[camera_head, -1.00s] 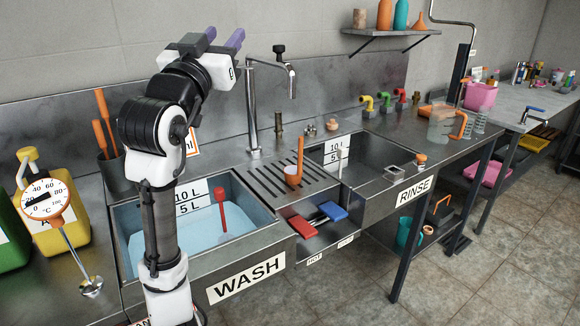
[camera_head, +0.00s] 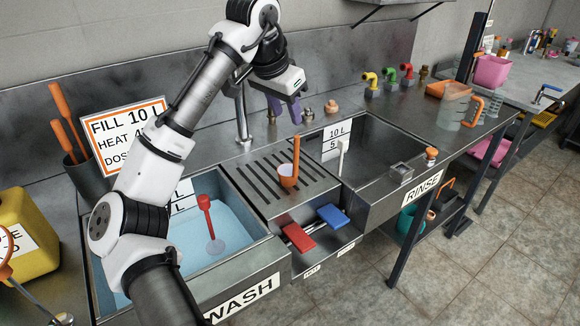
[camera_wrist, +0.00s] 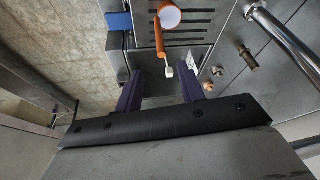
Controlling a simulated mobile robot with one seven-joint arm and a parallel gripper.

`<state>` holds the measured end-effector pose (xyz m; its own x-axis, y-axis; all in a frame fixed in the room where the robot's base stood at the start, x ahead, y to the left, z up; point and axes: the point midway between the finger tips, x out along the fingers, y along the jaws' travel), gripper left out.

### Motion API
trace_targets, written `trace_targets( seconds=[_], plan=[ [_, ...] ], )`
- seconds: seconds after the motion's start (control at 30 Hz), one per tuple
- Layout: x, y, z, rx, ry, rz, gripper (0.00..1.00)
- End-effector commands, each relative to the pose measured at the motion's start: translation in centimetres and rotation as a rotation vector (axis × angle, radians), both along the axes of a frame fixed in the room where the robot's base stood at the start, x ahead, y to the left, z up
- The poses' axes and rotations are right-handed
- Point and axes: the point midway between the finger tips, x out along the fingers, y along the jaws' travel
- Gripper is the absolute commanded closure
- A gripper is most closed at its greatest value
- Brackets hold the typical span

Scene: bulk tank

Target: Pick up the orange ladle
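The orange ladle (camera_head: 296,156) stands on the slotted drainer between the two basins, its cup low and its handle pointing up. The wrist view shows the ladle (camera_wrist: 159,38) near the top centre, with a pale cup interior. My gripper (camera_head: 285,115) is above and slightly left of the handle in the head view, near the tap. In the wrist view my gripper (camera_wrist: 162,80) has its two purple fingers spread apart, with nothing held between them. The ladle lies beyond the fingertips, and I see no contact.
A red ladle (camera_head: 205,205) sits in the water-filled wash basin (camera_head: 262,250). The tap (camera_head: 241,115) stands behind the drainer (camera_head: 262,172). Red (camera_head: 299,236) and blue (camera_head: 333,215) items lie in the tray below. A pot (camera_head: 85,180) holds orange handles at left.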

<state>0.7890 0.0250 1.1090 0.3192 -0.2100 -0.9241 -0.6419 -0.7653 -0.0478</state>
Motion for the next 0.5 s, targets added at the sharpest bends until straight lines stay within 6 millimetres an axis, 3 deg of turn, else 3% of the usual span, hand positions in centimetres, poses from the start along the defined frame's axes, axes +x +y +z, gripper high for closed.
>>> trace_targets(
  seconds=[0.2,0.5],
  plan=[
    [1.4,-0.9,-4.0,-0.001,0.003,-0.001,0.61],
    [2.3,-1.5,-6.5,-0.001,0.000,0.000,0.61]
  ],
)
